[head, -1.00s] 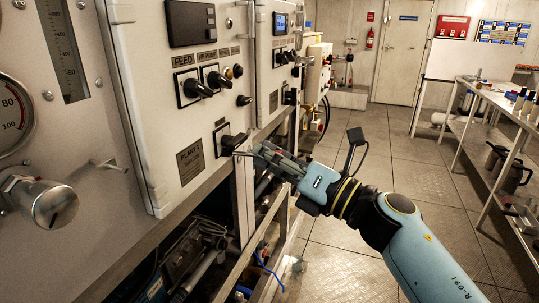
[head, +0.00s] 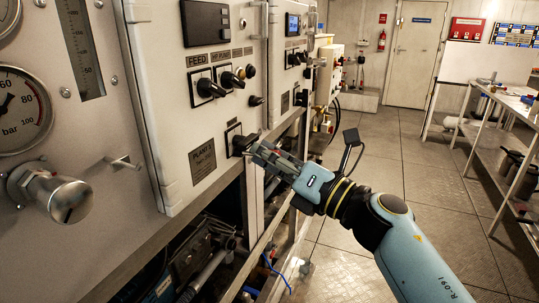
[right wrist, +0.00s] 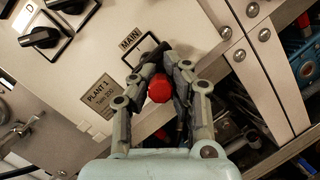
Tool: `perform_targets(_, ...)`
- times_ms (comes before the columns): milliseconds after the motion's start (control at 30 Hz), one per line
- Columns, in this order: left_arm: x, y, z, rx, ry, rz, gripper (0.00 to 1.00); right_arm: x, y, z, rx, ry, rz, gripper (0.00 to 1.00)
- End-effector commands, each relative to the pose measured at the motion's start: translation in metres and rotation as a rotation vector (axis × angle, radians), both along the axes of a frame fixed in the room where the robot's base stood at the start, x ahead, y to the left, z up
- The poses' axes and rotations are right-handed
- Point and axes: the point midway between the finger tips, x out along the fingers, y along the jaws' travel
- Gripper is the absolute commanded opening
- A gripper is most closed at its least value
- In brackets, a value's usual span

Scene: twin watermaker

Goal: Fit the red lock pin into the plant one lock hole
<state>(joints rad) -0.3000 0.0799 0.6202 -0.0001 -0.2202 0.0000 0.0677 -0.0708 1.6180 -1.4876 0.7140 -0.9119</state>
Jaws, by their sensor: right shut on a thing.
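The red lock pin (right wrist: 159,88) shows in the right wrist view as a round red head between the fingers of my right gripper (right wrist: 157,72). The gripper is shut on it. In the head view my right gripper (head: 256,148) is at the main switch (head: 238,142) on the plant one panel, and the pin cannot be made out there. The dark switch handle (right wrist: 147,50) lies just beyond the fingertips in the wrist view, under the MAIN label (right wrist: 130,38). The lock hole is hidden, and I cannot tell whether the pin touches the switch. My left gripper is not in view.
The plant one plate (head: 203,160) is left of the switch. Feed and pump knobs (head: 210,88) stick out above it. An open frame with pipes (head: 205,250) lies below the panel. A shelf table (head: 505,140) stands at the right, with clear floor between.

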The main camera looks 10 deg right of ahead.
Motion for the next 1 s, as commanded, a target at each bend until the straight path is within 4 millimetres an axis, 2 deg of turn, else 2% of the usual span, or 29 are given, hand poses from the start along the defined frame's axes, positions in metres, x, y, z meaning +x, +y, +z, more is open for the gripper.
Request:
perform_targets(33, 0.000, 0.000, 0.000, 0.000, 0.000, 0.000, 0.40, 0.001, 0.001, 0.000, 0.001, 0.001, 0.000, 0.00)
perform_targets(67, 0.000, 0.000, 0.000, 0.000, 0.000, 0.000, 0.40, 0.001, 0.002, 0.000, 0.001, 0.001, 0.000, 0.11)
perform_targets(100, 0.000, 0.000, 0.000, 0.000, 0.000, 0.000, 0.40, 0.001, 0.001, 0.000, 0.000, 0.000, 0.000, 0.16)
perform_targets(267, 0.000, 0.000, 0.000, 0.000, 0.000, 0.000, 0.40, 0.001, 0.001, 0.000, 0.000, 0.000, 0.000, 0.37)
perform_targets(300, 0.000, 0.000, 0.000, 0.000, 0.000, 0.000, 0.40, 0.001, 0.001, 0.000, 0.000, 0.000, 0.000, 0.38)
perform_targets(667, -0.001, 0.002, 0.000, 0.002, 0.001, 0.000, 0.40, -0.005, -0.004, -0.003, -0.003, 0.002, 0.000, 0.38)
perform_targets(1000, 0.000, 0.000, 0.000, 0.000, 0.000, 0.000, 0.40, -0.058, -0.050, -0.017, -0.005, 0.003, 0.001, 0.38)
